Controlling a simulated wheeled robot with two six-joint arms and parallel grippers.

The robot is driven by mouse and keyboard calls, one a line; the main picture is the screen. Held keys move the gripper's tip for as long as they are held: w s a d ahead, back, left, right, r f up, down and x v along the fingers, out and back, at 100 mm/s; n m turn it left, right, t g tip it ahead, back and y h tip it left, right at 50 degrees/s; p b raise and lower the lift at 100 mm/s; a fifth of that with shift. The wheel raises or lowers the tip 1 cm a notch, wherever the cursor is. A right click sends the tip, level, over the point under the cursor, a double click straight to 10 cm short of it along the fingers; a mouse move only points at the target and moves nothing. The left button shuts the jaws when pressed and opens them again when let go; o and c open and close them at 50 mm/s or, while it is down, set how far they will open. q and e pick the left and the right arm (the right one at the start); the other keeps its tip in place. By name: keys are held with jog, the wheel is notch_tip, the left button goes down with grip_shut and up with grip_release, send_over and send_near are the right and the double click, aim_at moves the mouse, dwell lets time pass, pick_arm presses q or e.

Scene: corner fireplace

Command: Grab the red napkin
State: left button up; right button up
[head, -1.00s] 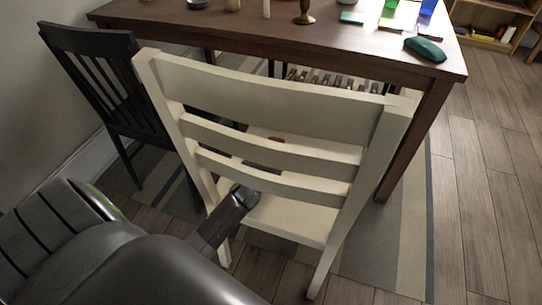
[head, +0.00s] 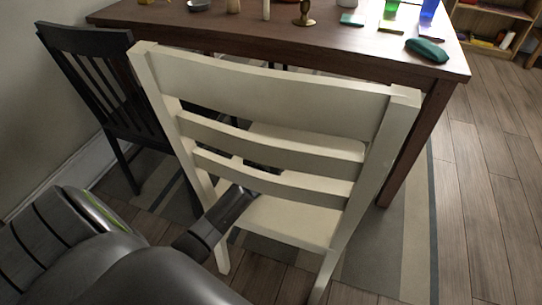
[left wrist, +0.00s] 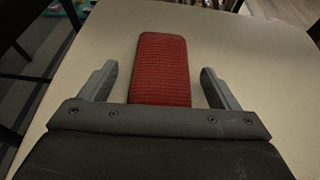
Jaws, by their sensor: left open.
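The red napkin (left wrist: 161,75), a narrow folded strip with a woven texture, lies flat on the cream chair seat in the left wrist view. My left gripper (left wrist: 158,72) is open, with one finger on each side of the napkin's near part and a gap on both sides. The napkin's near end is hidden by the gripper body. In the head view, my left gripper (head: 262,168) reaches through the back of the cream chair (head: 265,88), below a slat. The napkin is hidden there. My right gripper is not in view.
The chair's slats and posts surround my left arm closely. A dark wooden table (head: 345,50) stands behind, with a green case (head: 427,50) and cups on it. A black chair (head: 95,85) stands at the left. Wooden floor (head: 490,200) is clear at the right.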

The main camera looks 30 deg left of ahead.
pick_arm(q)
jog(key=shift+c, duration=0.2)
jog(key=c, duration=1)
jog(key=shift+r, duration=0.1)
